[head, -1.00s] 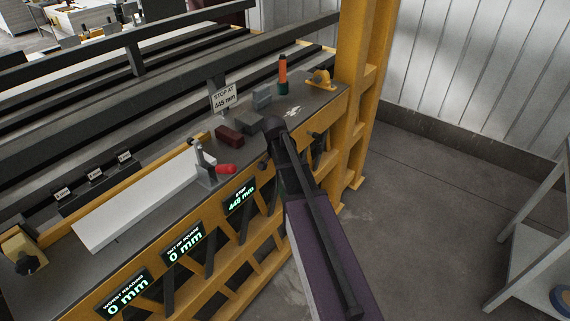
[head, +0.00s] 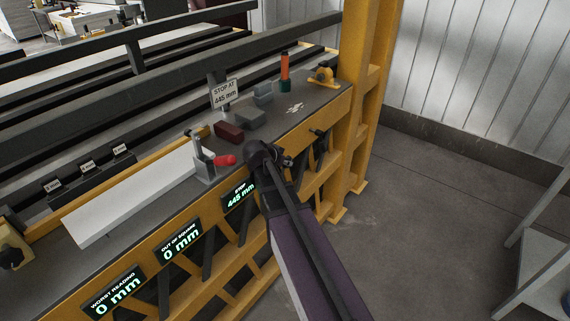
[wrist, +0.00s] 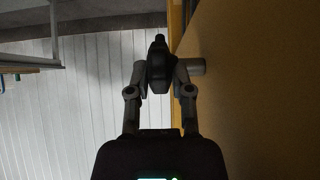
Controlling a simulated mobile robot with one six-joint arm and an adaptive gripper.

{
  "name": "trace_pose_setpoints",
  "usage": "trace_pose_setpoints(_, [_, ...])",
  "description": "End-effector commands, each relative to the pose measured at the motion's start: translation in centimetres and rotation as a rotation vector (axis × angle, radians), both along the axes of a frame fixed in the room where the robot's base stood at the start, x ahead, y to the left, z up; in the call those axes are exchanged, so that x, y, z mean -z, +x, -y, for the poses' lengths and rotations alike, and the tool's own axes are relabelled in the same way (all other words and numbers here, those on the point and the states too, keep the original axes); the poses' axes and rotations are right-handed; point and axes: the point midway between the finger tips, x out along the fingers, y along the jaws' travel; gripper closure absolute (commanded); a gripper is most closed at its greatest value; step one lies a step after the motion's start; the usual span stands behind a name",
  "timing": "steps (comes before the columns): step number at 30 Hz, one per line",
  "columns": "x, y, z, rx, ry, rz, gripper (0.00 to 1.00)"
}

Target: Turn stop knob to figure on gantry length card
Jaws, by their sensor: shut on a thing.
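The length card (head: 225,94) stands on the bench top and reads "STOP AT 445 mm". The stop display (head: 240,195) on the yellow front rail reads 445 mm, partly covered by my arm at its right edge. The stop knob (wrist: 160,66) is dark and sits between my fingers in the wrist view, beside the rail's front face. My gripper (wrist: 160,82) is shut on it, one finger on each side.
Two other displays, out of square (head: 180,240) and worst reading (head: 115,290), both read 0 mm. A clamp with a red handle (head: 224,160), a dark red block (head: 229,132) and grey blocks sit on the bench.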

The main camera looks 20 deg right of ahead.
Motion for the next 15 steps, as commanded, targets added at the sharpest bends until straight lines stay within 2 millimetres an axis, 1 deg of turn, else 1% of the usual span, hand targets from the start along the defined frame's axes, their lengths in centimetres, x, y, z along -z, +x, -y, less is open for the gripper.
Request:
trace_pose_setpoints(8, [0.02,-0.11,0.04,0.003,0.001,-0.002,1.0])
trace_pose_setpoints(9, [0.03,-0.11,0.05,0.003,0.001,-0.002,0.66])
trace_pose_setpoints(11, [0.03,-0.1,0.04,0.003,0.001,-0.002,0.48])
trace_pose_setpoints(12, [0.02,-0.1,0.03,0.002,0.001,-0.002,0.37])
trace_pose_setpoints(15, [0.01,-0.06,0.02,0.001,0.001,-0.002,0.37])
